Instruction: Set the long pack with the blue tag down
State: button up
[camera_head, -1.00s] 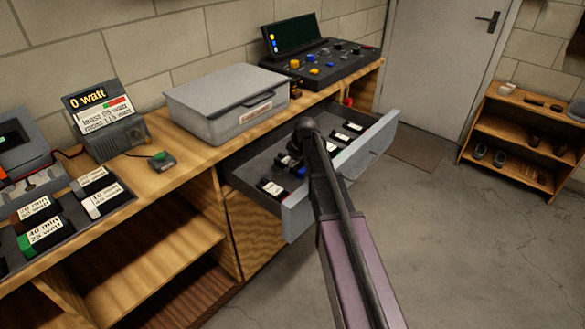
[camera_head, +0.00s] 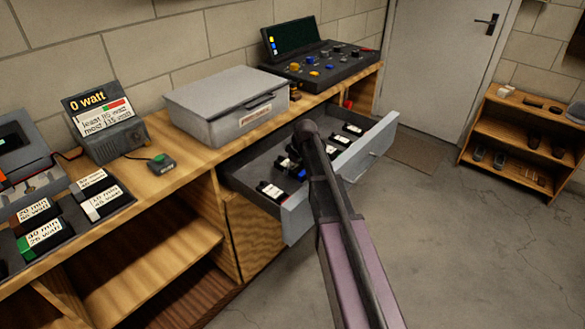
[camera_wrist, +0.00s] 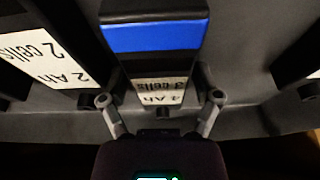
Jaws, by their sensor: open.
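The long pack with the blue tag (camera_wrist: 153,38) lies in the open drawer (camera_head: 352,171), its white label reading "3 cells" and "4 Ah". In the wrist view my gripper (camera_wrist: 160,100) is open, with one finger on each side of the pack's near end. I cannot tell whether the fingers touch it. In the head view my arm covers most of the pack and my gripper; a little blue shows beside the arm.
Another pack (camera_wrist: 45,50) marked "2 cells" lies to the left in the drawer, and part of another shows at right. A grey lidded box (camera_head: 225,105), a watt display (camera_head: 103,118) and a tray of packs (camera_head: 65,222) stand on the bench.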

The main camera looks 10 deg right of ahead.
aim_at(300, 170)
jog(key=p+v, duration=1.1)
jog(key=v, duration=0.1)
dwell(0.5)
dwell(1.5)
